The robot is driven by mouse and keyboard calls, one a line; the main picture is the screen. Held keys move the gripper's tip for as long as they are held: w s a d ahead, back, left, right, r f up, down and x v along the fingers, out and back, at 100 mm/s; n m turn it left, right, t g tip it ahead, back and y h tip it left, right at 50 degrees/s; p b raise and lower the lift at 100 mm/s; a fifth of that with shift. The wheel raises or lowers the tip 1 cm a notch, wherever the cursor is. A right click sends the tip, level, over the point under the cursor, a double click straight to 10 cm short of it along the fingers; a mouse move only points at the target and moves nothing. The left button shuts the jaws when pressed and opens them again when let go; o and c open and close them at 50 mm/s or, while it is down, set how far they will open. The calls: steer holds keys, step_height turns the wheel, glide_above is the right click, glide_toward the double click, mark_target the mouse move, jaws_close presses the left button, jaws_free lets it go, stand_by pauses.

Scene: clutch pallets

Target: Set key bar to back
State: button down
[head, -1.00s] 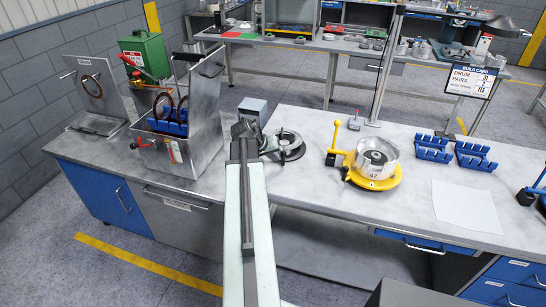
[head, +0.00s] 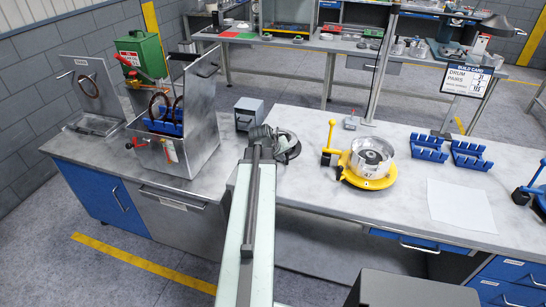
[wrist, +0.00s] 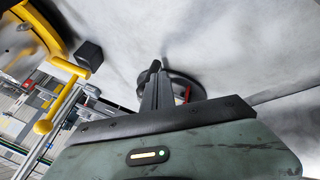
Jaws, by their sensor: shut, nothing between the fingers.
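My gripper (head: 262,136) is at the end of my arm, over the bench beside a dark round fixture (head: 286,147). In the wrist view its two dark fingers (wrist: 155,67) are together and empty. They overlap the fixture's dark ring (wrist: 188,82), which has a red part (wrist: 187,93); contact cannot be told. No part is clearly recognisable as the key bar; my fingers hide some of the fixture. To the right is a yellow round base (head: 370,182) bearing a silver drum (head: 372,156), with an upright yellow ball-ended lever (head: 330,136) at its left.
A small grey box (head: 249,114) stands just behind my gripper. A tall metal tank (head: 202,125) with a blue rack (head: 164,121) stands left. Blue cradles (head: 428,146) and a white sheet (head: 460,206) lie right. The bench in front of the yellow base is clear.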

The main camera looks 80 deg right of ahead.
steer(key=shift+s+d+n+t, duration=0.2)
steer(key=shift+s+n+t, duration=0.1)
steer(key=shift+s+n, duration=0.3)
steer(key=shift+s+d, duration=0.2)
steer(key=shift+s, duration=0.1)
steer(key=shift+s+d, duration=0.45)
steer(key=shift+s, duration=0.3)
steer(key=shift+s+d, duration=0.35)
steer(key=shift+s, duration=0.25)
steer(key=shift+s+d, duration=0.3)
steer(key=shift+s, duration=0.3)
steer(key=shift+s+d, duration=0.9)
steer(key=shift+s, duration=0.15)
steer(key=shift+s+d, duration=0.6)
steer(key=shift+d, duration=0.3)
steer(key=shift+s+d, duration=0.1)
steer(key=shift+s, duration=0.05)
steer(key=shift+s+d+r, duration=0.1)
steer(key=shift+d, duration=0.1)
